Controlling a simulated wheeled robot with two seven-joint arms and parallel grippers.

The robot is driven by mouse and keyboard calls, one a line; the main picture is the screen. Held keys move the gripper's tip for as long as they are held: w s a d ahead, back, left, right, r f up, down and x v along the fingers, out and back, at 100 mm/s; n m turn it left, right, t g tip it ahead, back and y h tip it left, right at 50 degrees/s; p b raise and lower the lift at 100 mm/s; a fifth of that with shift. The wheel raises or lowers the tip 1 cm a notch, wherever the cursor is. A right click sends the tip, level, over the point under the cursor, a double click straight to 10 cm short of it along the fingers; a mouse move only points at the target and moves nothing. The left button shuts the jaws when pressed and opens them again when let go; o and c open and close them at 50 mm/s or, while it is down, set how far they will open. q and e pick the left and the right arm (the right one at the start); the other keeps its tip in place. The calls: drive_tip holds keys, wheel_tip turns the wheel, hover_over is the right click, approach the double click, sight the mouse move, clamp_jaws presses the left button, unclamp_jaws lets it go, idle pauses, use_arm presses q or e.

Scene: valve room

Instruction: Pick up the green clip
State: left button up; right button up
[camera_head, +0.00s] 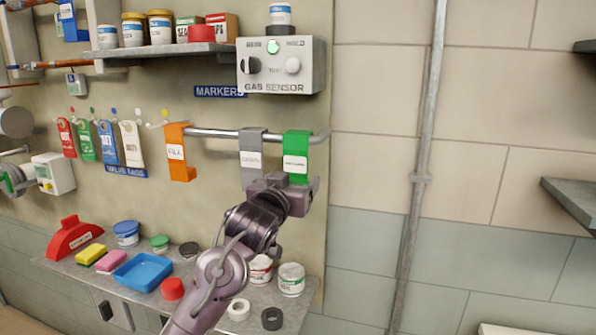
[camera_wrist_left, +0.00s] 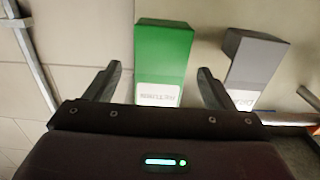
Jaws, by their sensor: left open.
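The green clip (camera_head: 298,150) hangs over the right end of the wall rail, with a white label on its front. In the left wrist view the green clip (camera_wrist_left: 163,60) appears between the two fingers. My left gripper (camera_head: 292,186) is just below and in front of the clip, and hides part of its lower end. It is open and empty, with its fingers (camera_wrist_left: 159,73) apart on either side of the clip in the picture. I cannot tell whether they touch it. My right gripper is not in view.
A grey clip (camera_head: 252,158) hangs close beside the green one, and also shows in the wrist view (camera_wrist_left: 256,62). An orange clip (camera_head: 177,150) hangs farther left on the rail (camera_head: 216,133). The gas sensor box (camera_head: 281,65) is above. A cluttered shelf (camera_head: 213,300) lies below.

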use_arm(q)
drive_tip(key=shift+w+d+f, duration=0.1)
drive_tip(key=shift+w+d, duration=0.05)
drive_tip(key=shift+w, duration=0.2)
drive_tip(key=shift+c, duration=0.3)
drive_tip(key=c, duration=0.9)
drive_tip(key=shift+c, duration=0.6)
